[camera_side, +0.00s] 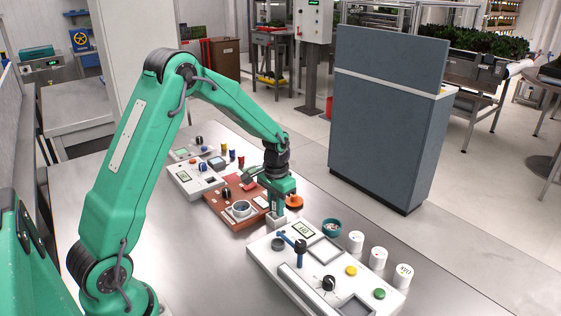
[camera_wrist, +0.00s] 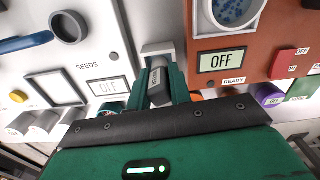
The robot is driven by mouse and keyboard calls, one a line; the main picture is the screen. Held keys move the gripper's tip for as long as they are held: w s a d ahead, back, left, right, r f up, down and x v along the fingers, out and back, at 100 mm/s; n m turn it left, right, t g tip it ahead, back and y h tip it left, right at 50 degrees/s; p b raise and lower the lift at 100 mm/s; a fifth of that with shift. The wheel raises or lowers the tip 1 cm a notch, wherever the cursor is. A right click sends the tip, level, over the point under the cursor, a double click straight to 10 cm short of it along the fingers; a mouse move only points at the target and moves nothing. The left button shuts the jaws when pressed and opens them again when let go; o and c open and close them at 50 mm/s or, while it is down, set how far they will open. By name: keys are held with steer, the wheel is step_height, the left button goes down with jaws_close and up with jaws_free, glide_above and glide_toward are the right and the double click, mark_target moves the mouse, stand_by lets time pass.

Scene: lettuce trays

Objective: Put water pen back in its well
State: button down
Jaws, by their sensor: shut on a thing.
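My gripper (camera_side: 277,206) points down in the gap between the red-brown panel (camera_side: 222,213) and the white panel (camera_side: 270,262). In the wrist view my gripper (camera_wrist: 160,88) has its green fingers shut on a dark grey body with lettering, which I take to be the water pen (camera_wrist: 159,90). A pale grey block, likely the well (camera_wrist: 157,48), stands right at the fingertips; it also shows under my gripper in the side view (camera_side: 275,221). The pen's lower end is hidden, so I cannot tell how deep it sits.
The white panel carries a blue lever (camera_side: 287,238), a black knob (camera_side: 329,283) and coloured buttons. White labelled cups (camera_side: 378,257) and a teal round container (camera_side: 331,227) stand beyond it. An orange round thing (camera_side: 294,201) is close behind my gripper. The steel table is clear at the front left.

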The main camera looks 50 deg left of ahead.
steer(key=c, duration=1.2)
jaws_free()
steer(key=shift+r, duration=0.15)
steer(key=shift+r, duration=3.6)
steer(key=shift+r, duration=0.15)
steer(key=shift+r, duration=4.55)
